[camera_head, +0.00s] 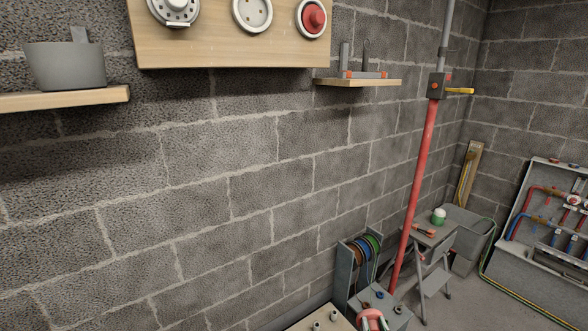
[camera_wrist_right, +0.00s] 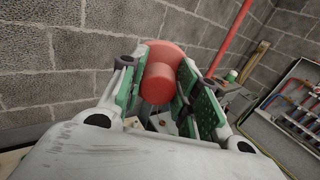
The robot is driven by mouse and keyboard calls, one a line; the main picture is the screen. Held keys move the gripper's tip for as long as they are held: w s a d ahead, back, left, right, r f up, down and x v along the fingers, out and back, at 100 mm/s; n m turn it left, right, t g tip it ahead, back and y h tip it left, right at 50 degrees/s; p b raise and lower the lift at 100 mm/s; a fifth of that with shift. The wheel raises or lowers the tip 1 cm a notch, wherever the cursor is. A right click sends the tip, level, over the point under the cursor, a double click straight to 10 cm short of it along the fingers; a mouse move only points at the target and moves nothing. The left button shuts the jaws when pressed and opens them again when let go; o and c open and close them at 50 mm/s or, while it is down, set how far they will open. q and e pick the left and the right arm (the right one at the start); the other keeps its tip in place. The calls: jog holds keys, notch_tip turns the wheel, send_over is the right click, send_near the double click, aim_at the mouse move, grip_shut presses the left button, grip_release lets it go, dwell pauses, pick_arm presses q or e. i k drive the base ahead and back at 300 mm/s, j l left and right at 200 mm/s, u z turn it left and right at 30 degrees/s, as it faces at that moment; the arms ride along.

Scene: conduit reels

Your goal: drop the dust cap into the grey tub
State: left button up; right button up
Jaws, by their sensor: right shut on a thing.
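The red dust cap (camera_wrist_right: 157,84), a round disc with a thick knob, is held between the green-padded fingers of my right gripper (camera_wrist_right: 162,70) in the right wrist view. My right gripper is shut on it. My left gripper is out of view.
The tub's shelf (camera_head: 70,99) juts from the block wall. A wooden board (camera_head: 230,55) carries round fittings, one with a red centre (camera_head: 313,18). A small shelf (camera_head: 358,83), a red pipe (camera_head: 416,190) and cable reels (camera_head: 363,248) stand right. The wall between is bare.

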aim_at(78, 60)
jog(key=k+j, duration=0.15)
jog(key=j, duration=0.25)
jog(key=k+j, duration=0.1)
jog(key=j, duration=0.25)
jog(key=k+j, duration=0.15)
jog(key=j, duration=0.25)
jog(key=k+j, duration=0.15)
jog(key=j, duration=0.2)
jog(key=k+j, duration=0.15)
jog(key=j, duration=0.25)
jog(key=k+j, duration=0.1)
jog(key=j, duration=0.25)
